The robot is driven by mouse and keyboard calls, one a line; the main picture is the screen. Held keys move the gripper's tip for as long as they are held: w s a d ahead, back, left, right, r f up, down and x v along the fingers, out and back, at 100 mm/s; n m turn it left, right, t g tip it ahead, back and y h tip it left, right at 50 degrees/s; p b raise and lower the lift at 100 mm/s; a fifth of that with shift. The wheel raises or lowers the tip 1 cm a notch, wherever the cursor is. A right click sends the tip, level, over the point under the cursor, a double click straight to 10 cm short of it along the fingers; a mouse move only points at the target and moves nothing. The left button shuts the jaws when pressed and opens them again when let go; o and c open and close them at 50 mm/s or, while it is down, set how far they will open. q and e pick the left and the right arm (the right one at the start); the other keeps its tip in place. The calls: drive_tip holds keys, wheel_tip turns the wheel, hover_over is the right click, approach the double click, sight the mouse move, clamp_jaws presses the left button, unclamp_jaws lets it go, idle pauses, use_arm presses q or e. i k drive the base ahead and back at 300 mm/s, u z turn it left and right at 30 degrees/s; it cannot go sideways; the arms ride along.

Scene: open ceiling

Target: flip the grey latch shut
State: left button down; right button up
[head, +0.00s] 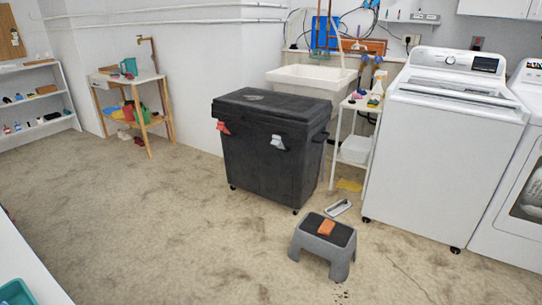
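A black wheeled chest (265,165) stands on the floor in the middle of the head view, with its lid (270,105) down. The light grey latch (278,142) is on the right part of its front, just below the lid. It seems to stick out from the front face. A red latch (223,128) is on the left part of the front and also seems to stick out. Neither of my grippers is in view.
A washing machine (440,150) and white side shelf (361,103) stand to the right. The floor left of the chest is clear.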

sight(276, 141)
drive_tip(key=z, duration=0.25)
drive_tip(key=i, duration=2.35)
drive_tip(key=u, duration=0.55)
drive_tip(key=i, duration=0.7)
drive_tip(key=z, duration=1.15)
